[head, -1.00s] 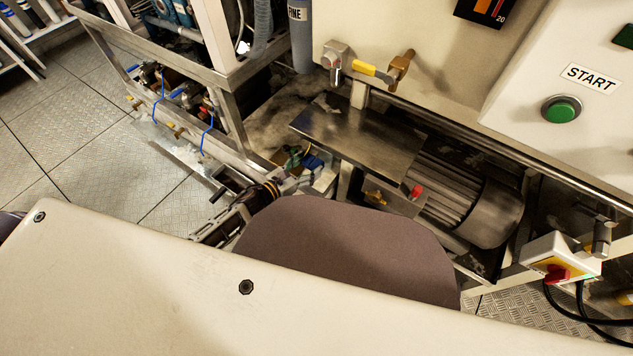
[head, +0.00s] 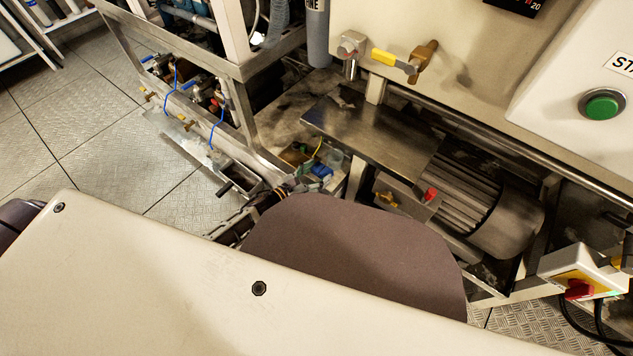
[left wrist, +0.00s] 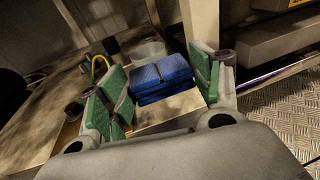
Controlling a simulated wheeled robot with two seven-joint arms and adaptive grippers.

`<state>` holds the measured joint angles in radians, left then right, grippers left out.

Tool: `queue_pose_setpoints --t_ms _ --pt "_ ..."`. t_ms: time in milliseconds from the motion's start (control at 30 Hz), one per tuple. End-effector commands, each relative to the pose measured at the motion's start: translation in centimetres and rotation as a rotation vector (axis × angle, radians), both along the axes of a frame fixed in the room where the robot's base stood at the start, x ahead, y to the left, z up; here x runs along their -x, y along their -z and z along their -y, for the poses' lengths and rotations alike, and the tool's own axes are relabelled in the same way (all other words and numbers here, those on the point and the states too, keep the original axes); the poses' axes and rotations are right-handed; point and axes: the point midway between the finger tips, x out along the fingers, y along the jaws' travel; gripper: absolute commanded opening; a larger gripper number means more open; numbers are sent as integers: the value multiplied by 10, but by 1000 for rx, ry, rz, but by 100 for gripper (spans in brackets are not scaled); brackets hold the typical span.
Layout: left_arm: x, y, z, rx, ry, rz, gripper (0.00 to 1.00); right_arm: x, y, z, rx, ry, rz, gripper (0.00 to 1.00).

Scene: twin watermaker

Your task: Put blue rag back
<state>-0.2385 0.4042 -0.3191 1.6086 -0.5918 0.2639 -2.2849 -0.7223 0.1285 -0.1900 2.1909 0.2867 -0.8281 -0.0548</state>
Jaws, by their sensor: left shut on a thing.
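The blue rag (left wrist: 165,80) is a folded, layered pad in the left wrist view. It lies between the green-padded fingers of my left gripper (left wrist: 160,88), which is shut on it. In the head view the blue rag (head: 320,172) shows as a small blue patch beside the metal plate, low in the machine frame. My left arm reaches there from the left, and its gripper is partly hidden behind my body. I cannot tell whether the rag touches the surface under it. My right gripper is out of view.
A clear container (left wrist: 150,50) and a yellow loop (left wrist: 100,66) are just beyond the rag. The metal plate (head: 370,130) and motor (head: 470,205) are to the right. A metal frame with valves (head: 195,90) stands left. Patterned floor (head: 100,140) is clear at left.

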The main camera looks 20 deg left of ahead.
Motion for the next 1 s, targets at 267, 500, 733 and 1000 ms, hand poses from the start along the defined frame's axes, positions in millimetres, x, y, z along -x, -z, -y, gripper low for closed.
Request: queue_pose_setpoints --t_ms 267,500,733,1000 --pt "0 0 0 1 0 1 37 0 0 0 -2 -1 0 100" --pt "0 7 0 1 0 1 37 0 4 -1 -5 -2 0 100" --pt "0 27 0 0 -1 0 37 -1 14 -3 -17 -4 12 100" --pt "0 38 0 0 -1 1 37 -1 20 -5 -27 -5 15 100"
